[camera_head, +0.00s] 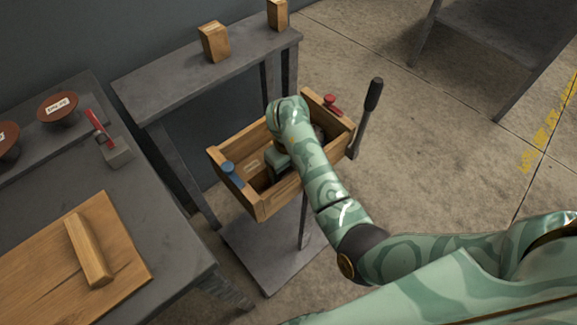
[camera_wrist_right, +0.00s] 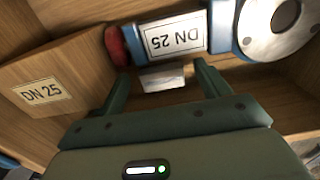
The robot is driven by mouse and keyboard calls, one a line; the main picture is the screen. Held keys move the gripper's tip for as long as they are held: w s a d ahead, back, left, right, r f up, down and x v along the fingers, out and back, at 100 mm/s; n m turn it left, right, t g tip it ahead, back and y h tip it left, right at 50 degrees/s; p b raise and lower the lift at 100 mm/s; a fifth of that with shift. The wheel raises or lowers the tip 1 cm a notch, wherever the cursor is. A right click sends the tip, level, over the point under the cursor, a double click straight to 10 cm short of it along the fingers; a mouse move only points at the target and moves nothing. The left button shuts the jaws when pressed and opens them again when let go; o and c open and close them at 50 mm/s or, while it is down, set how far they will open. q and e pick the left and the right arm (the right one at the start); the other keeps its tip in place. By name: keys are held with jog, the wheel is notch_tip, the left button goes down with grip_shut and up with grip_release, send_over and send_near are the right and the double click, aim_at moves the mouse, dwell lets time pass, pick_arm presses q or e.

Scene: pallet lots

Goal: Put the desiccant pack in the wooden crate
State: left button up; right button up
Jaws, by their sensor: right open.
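The wooden crate (camera_head: 237,188) stands in the middle of the head view, on a stand. My right arm reaches down into it, and the right gripper (camera_head: 277,160) is inside, partly hidden by my own arm. In the right wrist view the right gripper (camera_wrist_right: 164,74) is open, its two fingers apart. A small whitish pack (camera_wrist_right: 162,78), which looks like the desiccant pack, lies between and just beyond the fingertips, inside the crate. I cannot tell whether a finger touches it. My left gripper is not in view.
In the wrist view a blue part labelled DN 25 (camera_wrist_right: 176,40) and a metal ring (camera_wrist_right: 268,18) are close beyond the fingers. A blue knob (camera_head: 232,170) and a red handle (camera_head: 331,103) are at the crate's ends. A bench with a wooden board (camera_head: 120,265) is left.

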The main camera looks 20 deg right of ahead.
aim_at(288, 172)
pick_arm(q)
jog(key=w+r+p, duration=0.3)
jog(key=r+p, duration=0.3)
jog(key=p, duration=0.1)
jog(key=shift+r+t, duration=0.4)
pick_arm(e)
notch_tip(288, 172, up, 13)
